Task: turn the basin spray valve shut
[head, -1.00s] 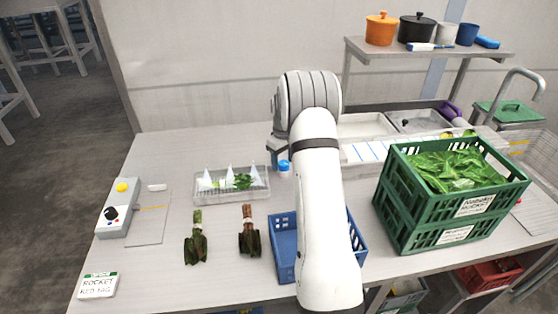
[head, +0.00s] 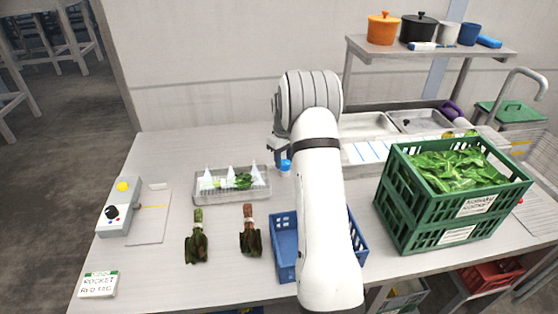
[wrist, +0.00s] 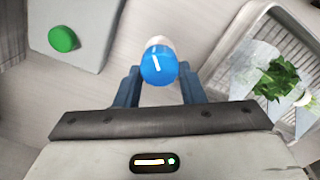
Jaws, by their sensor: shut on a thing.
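The spray valve has a round blue knob with a white line on top (wrist: 158,67) and a white base. It also shows in the head view (head: 285,166), just right of the basin. My gripper (wrist: 157,88) is shut on the knob, with one blue-grey finger on each side. In the head view my gripper (head: 277,153) is partly hidden by my own arm. The clear basin (head: 232,198) has white spray cones (head: 230,172) over green leaves (head: 242,181). In the wrist view the basin (wrist: 238,50) lies to the right, with spray still showing.
A blue crate (head: 284,255) stands partly behind my arm. A green crate of leaves (head: 450,205) stands at the right. Two leaf bunches (head: 197,242) (head: 249,235) lie in front of the basin. A grey control box (head: 118,208) sits at the left. A green button (wrist: 63,38) shows in the wrist view.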

